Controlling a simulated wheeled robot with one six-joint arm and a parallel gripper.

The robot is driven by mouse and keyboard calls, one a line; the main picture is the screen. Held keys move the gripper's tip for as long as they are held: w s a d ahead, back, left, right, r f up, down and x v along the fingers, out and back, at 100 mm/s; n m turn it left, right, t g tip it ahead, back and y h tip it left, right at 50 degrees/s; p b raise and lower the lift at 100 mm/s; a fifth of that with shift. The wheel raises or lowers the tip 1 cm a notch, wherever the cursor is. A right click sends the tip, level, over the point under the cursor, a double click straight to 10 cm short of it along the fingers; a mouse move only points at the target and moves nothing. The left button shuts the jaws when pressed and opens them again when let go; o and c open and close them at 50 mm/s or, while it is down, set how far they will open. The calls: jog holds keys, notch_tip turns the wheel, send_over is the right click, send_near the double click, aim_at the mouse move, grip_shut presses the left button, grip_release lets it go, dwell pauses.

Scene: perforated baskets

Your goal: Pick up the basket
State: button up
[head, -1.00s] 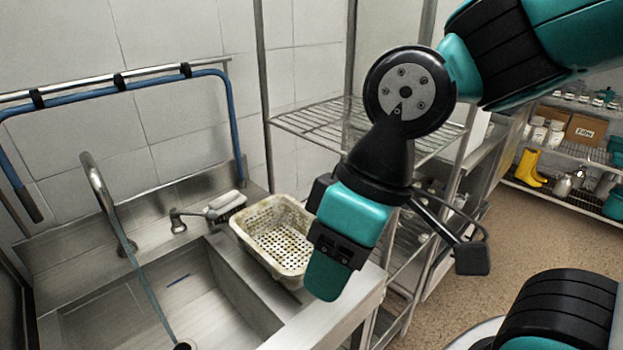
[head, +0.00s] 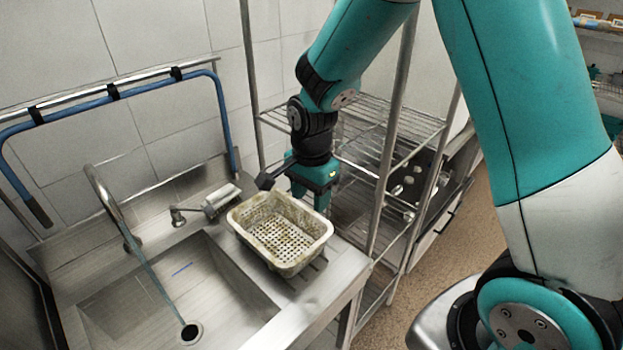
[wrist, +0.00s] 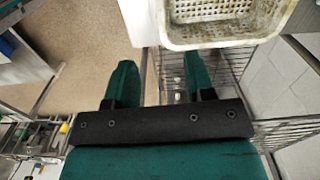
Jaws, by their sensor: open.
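The basket (head: 263,214) is a pale, dirty, perforated rectangular tub. It sits upright on the metal counter to the right of the sink in the head view. My gripper (head: 310,200) is open and empty, just behind and to the right of the basket's far right corner. In the wrist view the basket (wrist: 205,38) fills the upper middle, beyond the spread fingers (wrist: 154,82). I see no finger touching it. The basket's far right edge is close to the gripper in the head view.
The steel sink (head: 180,300) with a tall faucet (head: 105,195) lies left of the basket. A wire shelf rack (head: 390,125) stands close to the right of my gripper. The counter's front right is clear.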

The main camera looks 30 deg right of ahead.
aim_at(312, 248)
jog(key=shift+w+d+f+m, duration=0.2)
jog(key=shift+d+f+m, duration=0.05)
jog(key=shift+f+m, duration=0.05)
notch_tip(312, 248, down, 17)
jog(key=p, duration=0.4)
jog(key=shift+f, duration=0.2)
grip_shut()
dwell(0.3)
